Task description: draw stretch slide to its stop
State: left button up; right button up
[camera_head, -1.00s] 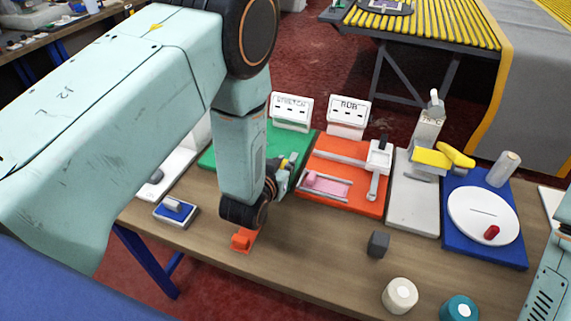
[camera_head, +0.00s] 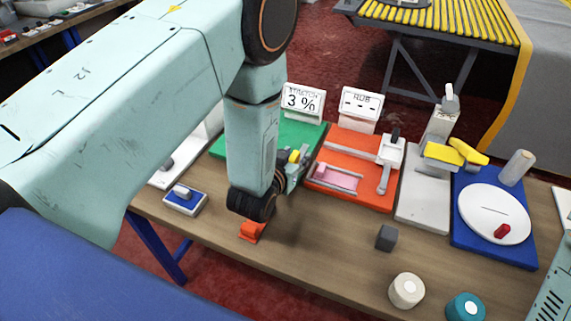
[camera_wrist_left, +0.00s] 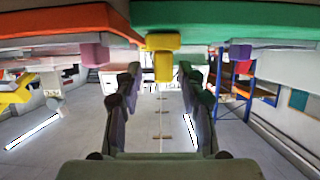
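The stretch station is a green board (camera_head: 290,135) with a white sign (camera_head: 302,101) reading "STRETCH 3 %". A yellow block (camera_head: 294,156), apparently the slide's handle, shows beside my left gripper (camera_head: 290,178) in the head view, where my arm hides much of the board. In the left wrist view, the yellow block (camera_wrist_left: 163,58) hangs from the green board (camera_wrist_left: 230,22) between the two fingers of my left gripper (camera_wrist_left: 160,75). The fingers stand apart on either side of it, with narrow gaps visible. My right gripper is out of view.
Right of the green board is an orange board (camera_head: 357,185) with a pink piece, then a pale grey stand (camera_head: 424,205) and a blue board (camera_head: 505,245) with a white disc. A dark cube (camera_head: 386,238), a cream knob (camera_head: 407,290) and an orange piece (camera_head: 252,230) lie in front.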

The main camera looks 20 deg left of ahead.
pick_arm(q)
jog(key=v, duration=1.1)
jog(key=shift+a, duration=0.1)
